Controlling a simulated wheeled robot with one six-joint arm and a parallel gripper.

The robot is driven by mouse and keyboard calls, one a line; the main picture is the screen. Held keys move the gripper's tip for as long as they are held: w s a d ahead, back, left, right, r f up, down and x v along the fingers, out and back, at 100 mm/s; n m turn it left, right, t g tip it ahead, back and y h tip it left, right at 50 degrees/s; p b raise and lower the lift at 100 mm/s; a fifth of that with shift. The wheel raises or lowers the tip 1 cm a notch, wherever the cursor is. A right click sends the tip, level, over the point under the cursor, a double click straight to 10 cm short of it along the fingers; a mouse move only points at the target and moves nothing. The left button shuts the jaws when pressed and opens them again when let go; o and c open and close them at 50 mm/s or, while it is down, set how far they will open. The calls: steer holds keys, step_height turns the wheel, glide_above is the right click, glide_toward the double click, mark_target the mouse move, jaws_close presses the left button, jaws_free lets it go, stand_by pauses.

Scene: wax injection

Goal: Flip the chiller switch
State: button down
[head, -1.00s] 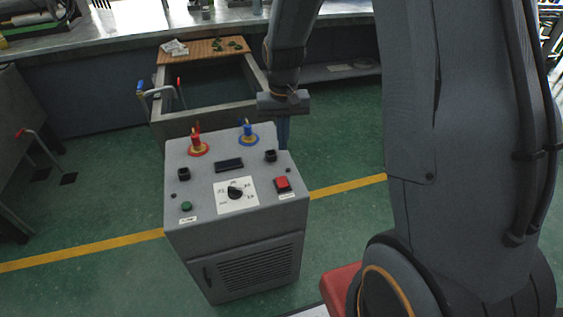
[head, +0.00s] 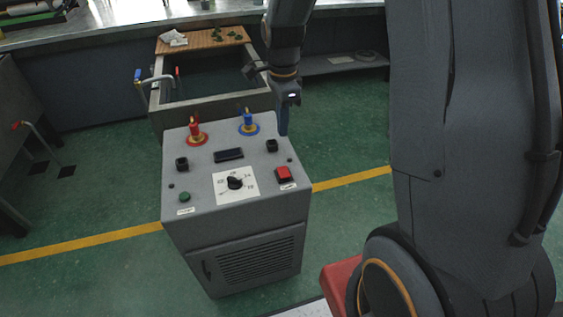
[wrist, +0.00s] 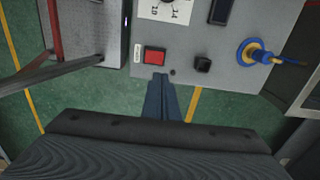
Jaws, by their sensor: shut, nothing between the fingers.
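The chiller is a grey box (head: 237,259) with a sloping control panel on top. A red square rocker switch (head: 284,174) sits at the panel's right front corner, above a small white label. In the wrist view the red switch (wrist: 155,55) shows just beyond and left of my fingertips. My gripper (head: 283,132) is shut and empty, pointing down at the panel's right rear edge. In the wrist view my gripper (wrist: 160,76) has its fingers together near the panel's edge, apart from the switch. The height gap to the panel is hard to tell.
The panel also carries a dial (head: 235,183), a green button (head: 185,197), a dark display (head: 229,155), a red valve (head: 195,132) and a blue valve (head: 248,122). A water tank (head: 207,110) stands behind. Green floor is free right of the chiller.

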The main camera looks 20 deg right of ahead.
stand_by(0.3)
steer(key=p, duration=0.3)
glide_above(283, 169)
step_height(283, 169, down, 12)
steer(key=shift+f, duration=0.15)
steer(key=shift+w+f+p, duration=0.1)
steer(key=shift+f+p, duration=0.25)
steer(key=shift+f, duration=0.5)
steer(key=shift+f, duration=0.3)
steer(key=shift+r, duration=0.15)
